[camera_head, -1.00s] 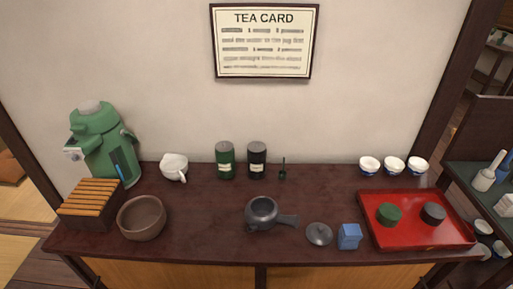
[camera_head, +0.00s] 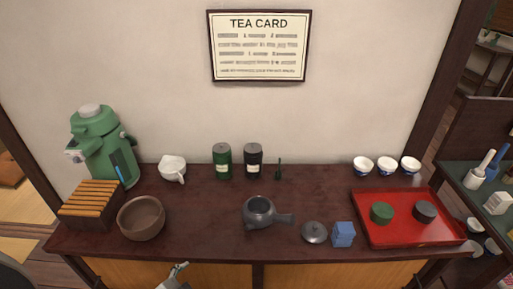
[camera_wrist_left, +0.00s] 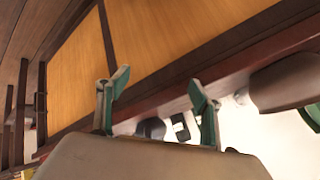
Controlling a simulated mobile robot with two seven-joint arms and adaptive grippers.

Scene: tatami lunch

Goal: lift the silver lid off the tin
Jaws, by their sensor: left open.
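Two tins stand side by side at the back of the counter, a green tin (camera_head: 222,164) and a black tin (camera_head: 253,164). Each has a pale label and a greyish lid on top. The green tin's lid (camera_head: 222,147) and the black tin's lid (camera_head: 253,147) both look seated; I cannot tell which is the silver one. My left gripper (camera_head: 178,271) is at the bottom edge of the head view, in front of the counter and well short of the tins. In the left wrist view its green-tipped fingers (camera_wrist_left: 160,88) are apart with nothing between them. My right gripper is out of view.
A brown bowl (camera_head: 141,218) and slatted box (camera_head: 91,204) stand left, below a green dispenser (camera_head: 102,142). A white jug (camera_head: 172,168), grey teapot (camera_head: 259,212), loose lid (camera_head: 314,232), blue box (camera_head: 343,234) and red tray (camera_head: 400,234) share the counter.

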